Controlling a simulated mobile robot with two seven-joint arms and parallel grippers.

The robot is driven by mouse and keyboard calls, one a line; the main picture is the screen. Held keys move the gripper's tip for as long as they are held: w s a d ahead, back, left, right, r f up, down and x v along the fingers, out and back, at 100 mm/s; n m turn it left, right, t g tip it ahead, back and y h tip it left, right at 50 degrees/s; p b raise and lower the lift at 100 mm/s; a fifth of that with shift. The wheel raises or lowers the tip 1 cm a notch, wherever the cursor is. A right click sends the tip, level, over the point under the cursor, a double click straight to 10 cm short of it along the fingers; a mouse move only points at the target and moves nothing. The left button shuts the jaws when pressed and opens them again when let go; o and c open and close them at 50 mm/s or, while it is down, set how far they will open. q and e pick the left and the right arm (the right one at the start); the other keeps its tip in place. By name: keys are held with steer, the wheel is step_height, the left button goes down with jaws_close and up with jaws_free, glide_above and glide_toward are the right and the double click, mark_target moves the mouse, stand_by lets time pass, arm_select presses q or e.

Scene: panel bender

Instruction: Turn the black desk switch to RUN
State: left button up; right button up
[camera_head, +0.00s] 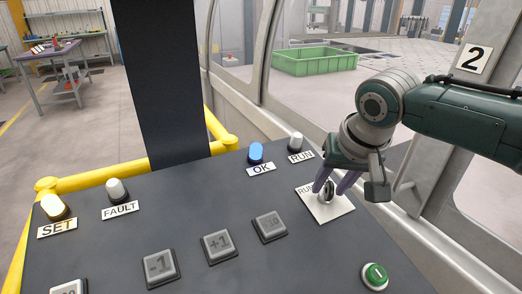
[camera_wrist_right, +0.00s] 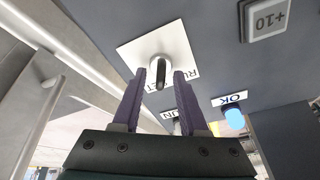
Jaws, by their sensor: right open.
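The black desk switch (camera_head: 328,190) is a small round knob with a black grip bar on a white label plate (camera_head: 333,210) at the right of the dark desk panel. In the right wrist view the switch (camera_wrist_right: 160,70) shows its silver body and black bar, just beyond the fingertips. My right gripper (camera_head: 334,184) is at the switch, its purple fingers open on either side of the knob. In the right wrist view the gripper (camera_wrist_right: 160,80) has a gap between its fingers. I cannot tell whether they touch the knob. The plate's lettering is partly hidden. My left gripper is not in view.
Lamps for SET (camera_head: 55,207), FAULT (camera_head: 117,191), OK (camera_head: 256,153) and RUN (camera_head: 296,142) stand on the desk; SET and OK glow. Grey square buttons (camera_head: 218,245) and a green button (camera_head: 375,276) are nearby. A dark column (camera_head: 160,80) and yellow rail (camera_head: 110,174) stand behind.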

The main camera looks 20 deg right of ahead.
jaws_close()
stand_by(0.6)
